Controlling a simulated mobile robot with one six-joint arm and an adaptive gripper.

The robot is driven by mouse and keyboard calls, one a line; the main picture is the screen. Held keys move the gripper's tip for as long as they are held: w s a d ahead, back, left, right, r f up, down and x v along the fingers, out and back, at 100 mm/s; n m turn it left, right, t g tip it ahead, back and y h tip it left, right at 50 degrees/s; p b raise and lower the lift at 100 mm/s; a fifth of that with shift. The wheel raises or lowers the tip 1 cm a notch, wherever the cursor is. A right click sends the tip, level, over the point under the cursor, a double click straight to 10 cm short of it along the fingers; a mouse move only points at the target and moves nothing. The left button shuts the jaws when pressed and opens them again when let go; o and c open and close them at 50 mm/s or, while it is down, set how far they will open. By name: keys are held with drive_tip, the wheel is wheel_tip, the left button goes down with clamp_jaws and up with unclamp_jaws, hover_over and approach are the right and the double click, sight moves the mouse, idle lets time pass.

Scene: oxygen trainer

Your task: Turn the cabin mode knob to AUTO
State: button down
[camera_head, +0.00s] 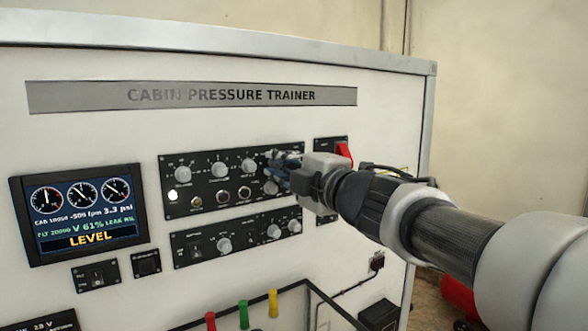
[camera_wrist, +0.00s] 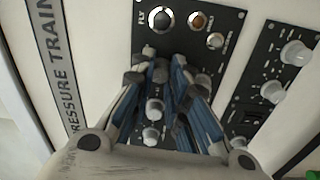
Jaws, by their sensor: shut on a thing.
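The upper black control panel (camera_head: 212,207) on the trainer's face carries several pale round knobs. My gripper (camera_head: 281,168) reaches in from the right to the panel's upper right corner and covers the knob area there. In the wrist view my gripper's fingers (camera_wrist: 166,72) are drawn together over the panel, closed on a knob that they mostly hide. Two pale knobs (camera_wrist: 153,108) show between the finger links, nearer the palm. The label and pointer of the gripped knob are hidden, so I cannot read its setting.
A display (camera_head: 77,214) at left reads LEVEL. A lower knob panel (camera_head: 236,238) sits just below. A red switch cover (camera_head: 344,153) is close beside my gripper on the right. Red, green and yellow posts (camera_head: 243,314) stand below.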

idle(0.4)
drive_tip(key=c, duration=1.5)
unclamp_jaws()
drive_tip(key=shift+s, duration=0.1)
drive_tip(key=v, duration=1.2)
